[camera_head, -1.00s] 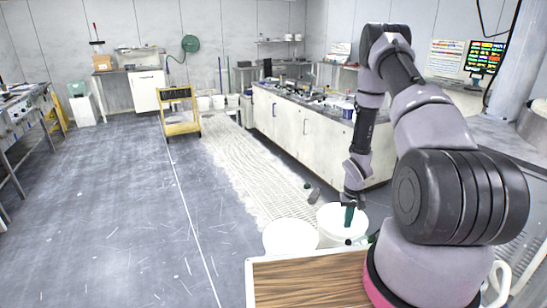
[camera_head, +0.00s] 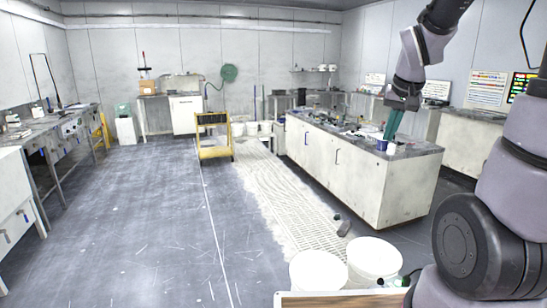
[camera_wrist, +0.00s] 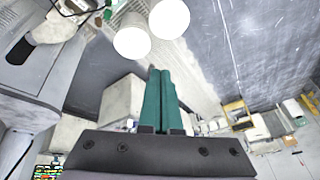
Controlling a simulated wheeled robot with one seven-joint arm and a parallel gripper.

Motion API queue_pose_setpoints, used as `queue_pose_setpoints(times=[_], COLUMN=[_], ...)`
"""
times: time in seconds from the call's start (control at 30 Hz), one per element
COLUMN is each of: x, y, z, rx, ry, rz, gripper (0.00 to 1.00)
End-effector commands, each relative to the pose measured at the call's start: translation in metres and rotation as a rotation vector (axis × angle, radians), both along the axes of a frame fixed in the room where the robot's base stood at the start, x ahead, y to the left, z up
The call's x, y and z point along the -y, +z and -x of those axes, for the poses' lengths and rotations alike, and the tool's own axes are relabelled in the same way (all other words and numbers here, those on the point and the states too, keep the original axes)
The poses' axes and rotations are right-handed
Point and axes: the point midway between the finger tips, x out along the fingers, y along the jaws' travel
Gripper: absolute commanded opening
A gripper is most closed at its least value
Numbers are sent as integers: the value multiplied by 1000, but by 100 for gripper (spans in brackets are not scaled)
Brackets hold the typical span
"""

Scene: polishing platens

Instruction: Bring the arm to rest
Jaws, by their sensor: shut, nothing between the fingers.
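My gripper (camera_head: 393,124) is raised at the upper right of the head view, its green fingers pointing down.
Two white buckets, one on the left (camera_head: 318,270) and one on the right (camera_head: 374,261), stand on the floor near my base. A yellow cart (camera_head: 214,137) stands farther back. A workbench (camera_head: 62,128) lines the left wall. The grey floor at left is clear.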

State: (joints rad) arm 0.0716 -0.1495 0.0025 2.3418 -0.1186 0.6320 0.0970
Motion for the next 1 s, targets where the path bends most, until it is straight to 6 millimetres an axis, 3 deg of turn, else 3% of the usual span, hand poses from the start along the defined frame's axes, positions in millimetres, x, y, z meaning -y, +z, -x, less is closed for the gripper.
queue_pose_setpoints(times=[0.03, 0.2, 0.4, 0.5, 0.67, 1.0], x=[-7, -30, -50, -56, -60, -60], y=[20, 63, 91, 97, 100, 100], z=[16, 70, 125, 142, 152, 152], rx=[33, 109, 179, 199, 209, 209], ry=[0, 6, 25, 33, 39, 39], rz=[-15, -75, -143, -165, -178, -178], gripper=[0, 0, 0, 0, 0, 0])
